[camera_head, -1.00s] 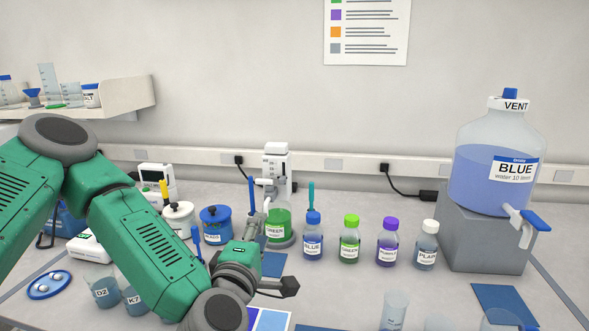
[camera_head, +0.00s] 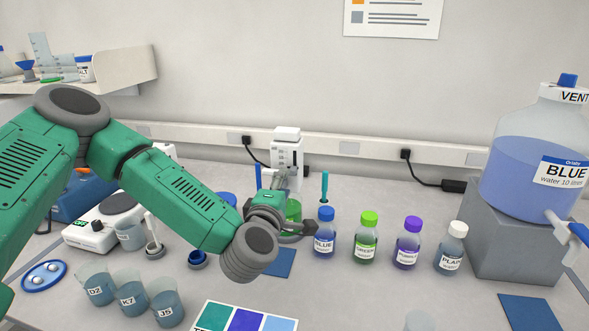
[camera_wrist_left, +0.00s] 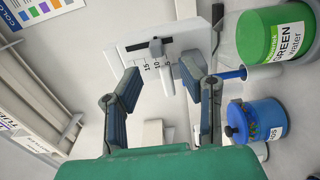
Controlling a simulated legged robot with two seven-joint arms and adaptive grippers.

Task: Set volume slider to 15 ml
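My left gripper (camera_head: 299,208) is in front of the dispenser. In the left wrist view the left gripper (camera_wrist_left: 160,82) is open, its two fingers spread apart below the scale, with nothing between the pads. The slider looks apart from both fingers. My right gripper is out of view.
Blue (camera_head: 324,245), green-capped (camera_head: 366,249), purple-capped (camera_head: 407,253) and plain (camera_head: 451,260) bottles stand right of my left gripper. A large blue water carboy (camera_head: 532,178) is at far right. Beakers (camera_head: 132,300) stand front left. A hotplate (camera_head: 92,236) is at left.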

